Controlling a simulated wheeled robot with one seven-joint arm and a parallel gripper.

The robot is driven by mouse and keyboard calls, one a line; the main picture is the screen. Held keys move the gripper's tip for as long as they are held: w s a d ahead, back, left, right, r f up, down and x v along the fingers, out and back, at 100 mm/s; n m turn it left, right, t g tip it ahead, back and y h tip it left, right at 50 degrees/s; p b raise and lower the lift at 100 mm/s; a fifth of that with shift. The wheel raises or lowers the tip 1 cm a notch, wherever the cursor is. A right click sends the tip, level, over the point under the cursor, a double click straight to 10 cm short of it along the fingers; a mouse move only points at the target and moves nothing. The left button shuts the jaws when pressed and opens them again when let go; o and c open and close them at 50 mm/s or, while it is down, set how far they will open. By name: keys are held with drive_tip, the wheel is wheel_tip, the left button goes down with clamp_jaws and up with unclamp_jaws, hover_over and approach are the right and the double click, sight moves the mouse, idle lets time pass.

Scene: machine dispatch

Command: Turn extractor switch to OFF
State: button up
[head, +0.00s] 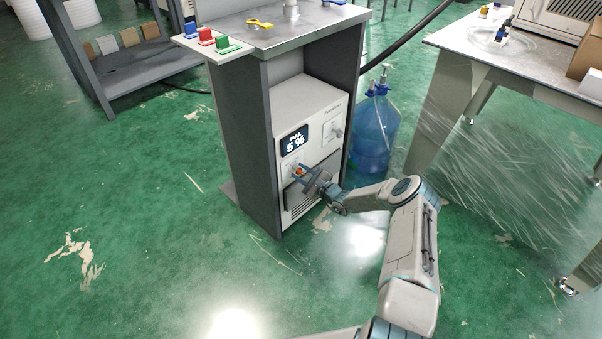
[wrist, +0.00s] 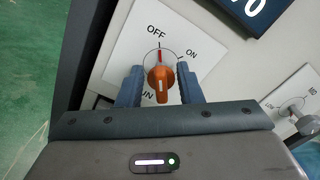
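The extractor switch is an orange rotary knob (wrist: 161,80) on a white plate (wrist: 125,50) with the labels OFF, ON and a partly hidden one ending in "UN". A red line stands between the knob and OFF. A white mark is on the knob's lower half; I cannot tell which end is the pointer. The knob also shows small in the head view (head: 299,171), on the front of the extractor unit (head: 318,110). My gripper (wrist: 158,70) is open, with one finger on each side of the knob. Contact with the knob is not clear.
A display (head: 294,141) and a second knob (head: 337,131) are on the unit's front. The unit sits inside a grey cabinet (head: 243,150). A blue water bottle (head: 372,135) stands on the right. A metal table (head: 470,58) is further right. Green floor is clear at left.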

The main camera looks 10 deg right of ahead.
drive_tip(key=p+v, duration=0.3)
drive_tip(key=v, duration=1)
drive_tip(key=shift+s+d, duration=0.2)
drive_tip(key=shift+d, duration=0.05)
drive_tip(key=s+a+r+n+g+p, duration=0.3)
drive_tip(key=s+a+r+n+g, duration=0.15)
drive_tip(key=r, duration=0.65)
drive_tip(key=s+a+r+n+g+p, duration=0.3)
drive_tip(key=a+r+n+g, duration=0.15)
drive_tip(key=r, duration=0.55)
drive_tip(key=s+a+r+n+g+p, duration=0.4)
drive_tip(key=r+n+g, duration=0.15)
drive_tip(key=r, duration=0.55)
drive_tip(key=s+d+r+n+t+h+p, duration=0.1)
drive_tip(key=s+r+n+h+p, duration=0.1)
drive_tip(key=s+r, duration=0.6)
drive_tip(key=s+d+r+n+h+p, duration=0.2)
drive_tip(key=s+r+h+p, duration=0.3)
drive_tip(key=s+r, duration=0.3)
drive_tip(key=s+d+r+n+t+h+p, duration=0.1)
drive_tip(key=s+d+r+n+h+p, duration=0.1)
drive_tip(key=s+r, duration=0.7)
wheel_tip(320, 180, up, 5)
drive_tip(key=n+h+p, duration=0.1)
drive_tip(key=p, duration=0.1)
drive_tip(key=shift+f+t+h+p, duration=0.2)
drive_tip(key=shift+t+h+p, duration=0.1)
drive_tip(key=shift+t+p, duration=0.1)
